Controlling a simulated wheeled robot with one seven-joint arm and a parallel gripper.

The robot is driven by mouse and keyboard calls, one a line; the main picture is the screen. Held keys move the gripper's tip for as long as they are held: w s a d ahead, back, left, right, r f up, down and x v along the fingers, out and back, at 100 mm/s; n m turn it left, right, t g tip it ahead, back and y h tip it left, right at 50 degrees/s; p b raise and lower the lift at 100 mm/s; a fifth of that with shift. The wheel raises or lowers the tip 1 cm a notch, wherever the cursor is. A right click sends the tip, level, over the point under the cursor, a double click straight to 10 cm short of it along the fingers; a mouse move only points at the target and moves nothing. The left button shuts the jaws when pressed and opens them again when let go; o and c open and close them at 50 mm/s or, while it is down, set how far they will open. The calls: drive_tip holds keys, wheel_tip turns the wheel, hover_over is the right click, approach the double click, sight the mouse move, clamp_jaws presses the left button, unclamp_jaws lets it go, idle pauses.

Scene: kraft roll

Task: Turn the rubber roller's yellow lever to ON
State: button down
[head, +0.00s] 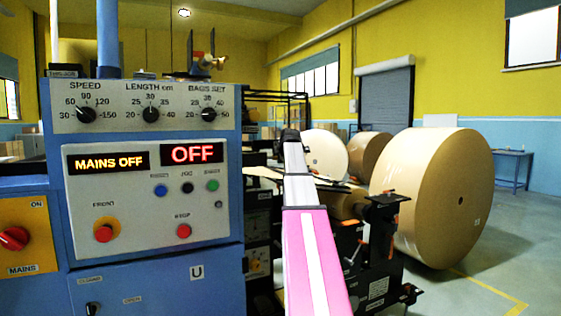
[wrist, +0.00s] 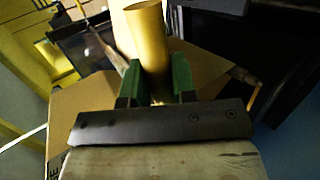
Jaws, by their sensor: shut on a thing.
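In the wrist view, my gripper (wrist: 157,82) has its two green fingers on either side of a thick yellow cylinder (wrist: 147,35), which looks like the yellow lever's handle. The gripper is shut on it. The handle rises from between the fingers toward the top of the picture; its lower end and its mount are hidden or too dark to make out. In the head view, my pink and grey arm reaches away toward the dark machine, and the gripper and lever are hidden behind it. I cannot read any ON or OFF mark for the lever.
A blue control cabinet (head: 225,258) stands at left, with displays reading MAINS OFF (head: 108,160) and OFF (head: 194,153). A red mains knob (head: 14,239) is at far left. A large kraft roll (head: 432,195) stands at right. Floor (head: 500,265) shows free at lower right.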

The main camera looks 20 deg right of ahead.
drive_tip(key=shift+r, duration=0.15)
drive_tip(key=c, duration=0.9)
unclamp_jaws()
drive_tip(key=v, duration=1)
drive_tip(key=shift+s+a+r, duration=0.1)
drive_tip(key=shift+s+r, duration=0.05)
drive_tip(key=shift+s, duration=0.15)
